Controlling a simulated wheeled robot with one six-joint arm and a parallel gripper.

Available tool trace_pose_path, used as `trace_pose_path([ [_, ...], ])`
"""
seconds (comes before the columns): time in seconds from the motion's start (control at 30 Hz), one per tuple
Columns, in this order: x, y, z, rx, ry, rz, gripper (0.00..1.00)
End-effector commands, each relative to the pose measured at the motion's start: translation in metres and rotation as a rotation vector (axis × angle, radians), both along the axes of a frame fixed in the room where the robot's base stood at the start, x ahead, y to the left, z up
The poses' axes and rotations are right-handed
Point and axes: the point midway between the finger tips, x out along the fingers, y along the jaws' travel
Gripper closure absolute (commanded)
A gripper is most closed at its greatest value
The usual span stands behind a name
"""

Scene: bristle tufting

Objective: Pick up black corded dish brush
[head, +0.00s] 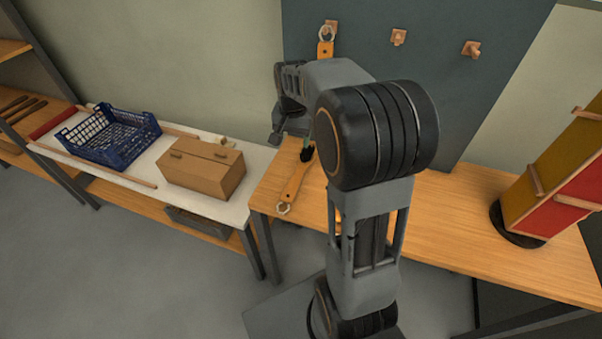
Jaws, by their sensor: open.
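A dish brush with an orange-brown wooden handle (294,183) lies on the wooden workbench near its left end. A pale cord loop shows at its near end, and its dark head (307,154) points away from me. Another wooden handle with a loop (325,48) hangs from a peg on the dark board; its lower part is hidden behind my arm. My gripper (289,138) is open, above and just beyond the lying brush's head. I see nothing between the fingers, and I cannot tell the exact gap to the brush.
The dark board has two bare pegs (398,37). A red and yellow rack (550,190) stands on the bench's right. On the white table to the left are a blue crate (112,136) and a cardboard box (202,166). The bench's middle right is clear.

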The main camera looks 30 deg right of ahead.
Motion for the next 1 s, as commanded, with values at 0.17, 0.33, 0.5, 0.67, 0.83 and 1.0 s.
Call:
trace_pose_path([
  [0.17, 0.023, -0.025, -0.024, 0.012, 0.043, -0.117, 0.34],
  [0.33, 0.028, -0.031, -0.051, 0.016, 0.057, -0.151, 0.34],
  [0.5, 0.028, -0.031, -0.081, 0.016, 0.059, -0.151, 0.34],
  [0.67, 0.028, -0.031, -0.103, 0.016, 0.057, -0.150, 0.34],
  [0.83, 0.028, -0.031, -0.112, 0.016, 0.054, -0.149, 0.34],
  [1.0, 0.025, -0.032, -0.126, 0.016, 0.057, -0.149, 0.34],
])
